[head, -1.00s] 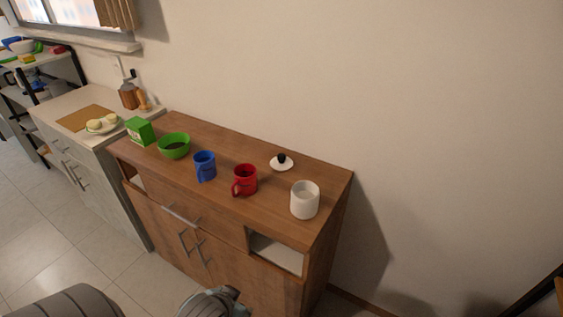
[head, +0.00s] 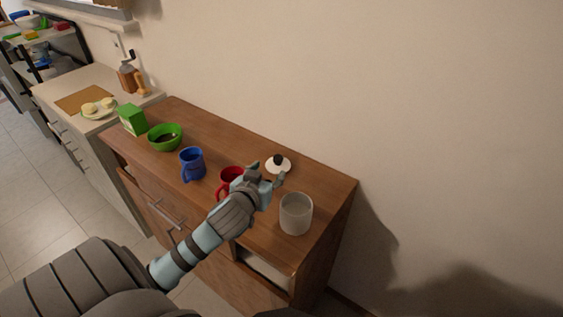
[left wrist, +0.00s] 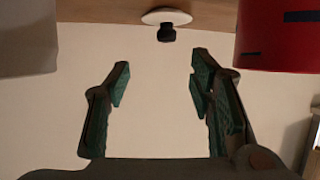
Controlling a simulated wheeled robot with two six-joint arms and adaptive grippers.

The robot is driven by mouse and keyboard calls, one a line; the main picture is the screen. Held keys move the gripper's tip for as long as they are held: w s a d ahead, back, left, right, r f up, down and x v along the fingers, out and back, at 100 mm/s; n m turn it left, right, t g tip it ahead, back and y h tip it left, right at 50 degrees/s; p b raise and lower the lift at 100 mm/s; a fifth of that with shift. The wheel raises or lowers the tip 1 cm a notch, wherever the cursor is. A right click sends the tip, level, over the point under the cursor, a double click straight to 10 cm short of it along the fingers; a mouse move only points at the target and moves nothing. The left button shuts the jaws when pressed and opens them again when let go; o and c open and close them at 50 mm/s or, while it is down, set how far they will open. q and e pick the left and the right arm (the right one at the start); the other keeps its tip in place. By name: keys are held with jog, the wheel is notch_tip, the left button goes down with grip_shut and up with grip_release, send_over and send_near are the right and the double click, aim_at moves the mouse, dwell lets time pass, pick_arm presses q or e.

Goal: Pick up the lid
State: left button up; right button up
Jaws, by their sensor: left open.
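The lid (head: 280,169) is a small white disc with a black knob, lying on the brown cabinet top (head: 322,190) behind the red mug and the white canister. In the left wrist view the lid (left wrist: 167,17) shows at the top, beyond the fingertips. My left gripper (head: 268,172) is open and empty, just in front of the lid in the head view; its two fingers (left wrist: 158,80) are spread apart in the left wrist view. My right gripper is not in view.
The red mug (head: 229,178) is close beside my left gripper and partly hidden by it. The white canister (head: 296,214) stands to its right. A blue mug (head: 191,163), green bowl (head: 165,138) and green box (head: 132,119) stand further left. A wall rises behind.

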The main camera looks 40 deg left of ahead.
aim_at(277, 158)
pick_arm(q)
jog(key=x, duration=0.4)
jog(key=b+x, duration=0.1)
jog(key=x, duration=0.2)
jog(key=a+b+x, duration=0.1)
jog(key=x, duration=0.3)
jog(key=shift+a+f, duration=0.2)
jog(key=shift+f, duration=0.05)
jog(key=shift+w, duration=0.3)
jog(key=shift+s, duration=0.1)
grip_shut()
